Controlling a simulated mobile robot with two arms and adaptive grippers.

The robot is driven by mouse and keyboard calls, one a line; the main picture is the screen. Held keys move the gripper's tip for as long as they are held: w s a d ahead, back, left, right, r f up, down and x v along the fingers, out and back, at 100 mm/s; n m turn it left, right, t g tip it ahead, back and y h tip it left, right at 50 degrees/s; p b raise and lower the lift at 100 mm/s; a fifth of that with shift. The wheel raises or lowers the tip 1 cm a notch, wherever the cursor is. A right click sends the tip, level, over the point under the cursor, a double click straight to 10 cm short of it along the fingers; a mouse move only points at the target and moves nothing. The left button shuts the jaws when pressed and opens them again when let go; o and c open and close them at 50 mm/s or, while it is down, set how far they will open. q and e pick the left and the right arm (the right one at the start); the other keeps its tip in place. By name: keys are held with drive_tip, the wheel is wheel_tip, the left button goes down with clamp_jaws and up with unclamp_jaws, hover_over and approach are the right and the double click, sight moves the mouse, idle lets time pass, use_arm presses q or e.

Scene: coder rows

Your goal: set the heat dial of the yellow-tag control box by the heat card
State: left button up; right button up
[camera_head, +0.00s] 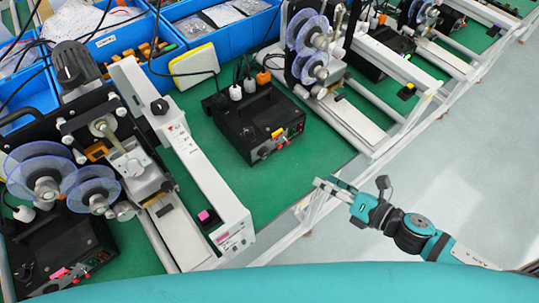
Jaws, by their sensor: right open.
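The yellow-tag control box (248,125) is a black box on the green table mat, in the middle of the view. A small yellow tag (278,132) sits on its front, with red and light fittings near it; I cannot make out the heat dial or its setting. I cannot pick out a heat card with readable marks. My right gripper (336,188) is open and empty, near the table's front edge, right of and nearer than the box, apart from it. My left gripper is not in view.
A coder machine with purple reels (88,185) and a long white arm stands left of the box; another machine (318,45) stands behind right. A pink-tag black box (65,250) is lower left. Blue bins (225,35) line the back. Grey floor lies open at right.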

wheel_tip(320, 180, up, 2)
drive_tip(key=a+n, duration=0.1)
drive_tip(key=p, duration=0.5)
approach(266, 156)
drive_tip(key=shift+n+g+y, duration=0.3)
drive_tip(key=shift+y, duration=0.1)
drive_tip(key=x, duration=0.7)
drive_tip(key=shift+w+d, duration=0.1)
drive_tip(key=shift+w, duration=0.35)
drive_tip(key=shift+w+a+f, duration=0.25)
drive_tip(key=shift+w+a, duration=0.1)
drive_tip(key=shift+a, duration=0.05)
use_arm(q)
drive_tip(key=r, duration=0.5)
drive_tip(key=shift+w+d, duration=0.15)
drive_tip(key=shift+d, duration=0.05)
use_arm(e)
clamp_jaws()
